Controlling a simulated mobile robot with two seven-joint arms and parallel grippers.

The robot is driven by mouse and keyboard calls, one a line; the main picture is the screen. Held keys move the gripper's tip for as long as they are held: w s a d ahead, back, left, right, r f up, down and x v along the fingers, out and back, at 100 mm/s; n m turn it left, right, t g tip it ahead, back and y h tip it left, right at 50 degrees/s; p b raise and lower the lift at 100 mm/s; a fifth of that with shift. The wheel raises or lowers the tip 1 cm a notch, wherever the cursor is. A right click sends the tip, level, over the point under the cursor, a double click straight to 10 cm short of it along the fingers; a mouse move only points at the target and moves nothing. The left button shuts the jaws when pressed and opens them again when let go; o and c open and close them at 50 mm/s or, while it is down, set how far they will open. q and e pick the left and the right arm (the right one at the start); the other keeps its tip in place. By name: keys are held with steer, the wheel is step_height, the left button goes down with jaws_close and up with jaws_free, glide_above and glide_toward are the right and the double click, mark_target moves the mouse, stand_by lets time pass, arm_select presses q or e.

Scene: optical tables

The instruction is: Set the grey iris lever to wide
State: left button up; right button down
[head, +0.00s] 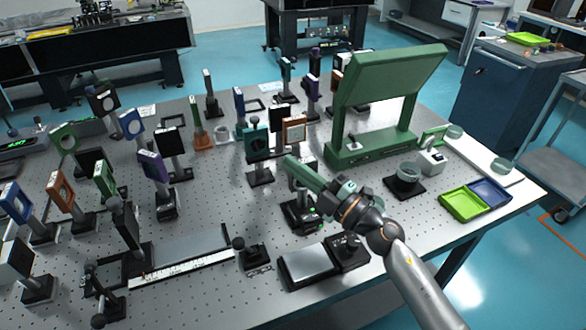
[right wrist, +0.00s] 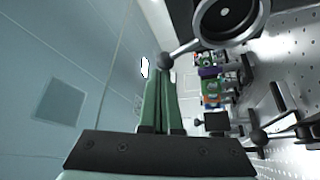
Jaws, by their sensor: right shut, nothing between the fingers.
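The iris shows in the right wrist view as a dark grey ring (right wrist: 233,22) at the top right. Its grey lever (right wrist: 184,49) sticks out to the left and ends in a round dark ball (right wrist: 165,61). My right gripper (right wrist: 158,82) has its green fingers shut and empty. Their tips lie right by the ball in the picture; I cannot tell whether they touch it. In the head view the right gripper (head: 290,161) reaches over a dark post mount (head: 301,213) and hides much of what stands there. My left gripper is out of view.
A large green stand (head: 385,100) rises behind the right gripper. Several mounted optics stand close on its left. A glass dish on a dark base (head: 406,188) and green (head: 464,204) and blue trays (head: 491,191) lie to the right. A flat plate (head: 308,262) lies in front.

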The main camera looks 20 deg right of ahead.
steer(key=shift+d+r+m+t, duration=0.2)
steer(key=shift+d+m+t, duration=0.3)
steer(key=shift+m, duration=0.4)
steer(key=d+m+t+h+b, duration=0.2)
steer(key=d+m+t+h, duration=0.3)
steer(key=m, duration=0.8)
steer(key=shift+w+d+f+m+h+b, duration=0.15)
steer(key=shift+d+f+m+h+b, duration=0.2)
steer(key=shift+d+h, duration=0.45)
steer(key=shift+a+r, duration=0.1)
steer(key=s+a+r+p, duration=0.2)
steer(key=s+a+r, duration=0.4)
steer(key=s+r, duration=0.6)
steer(key=shift+s+r, duration=0.35)
steer(key=shift+r, duration=0.15)
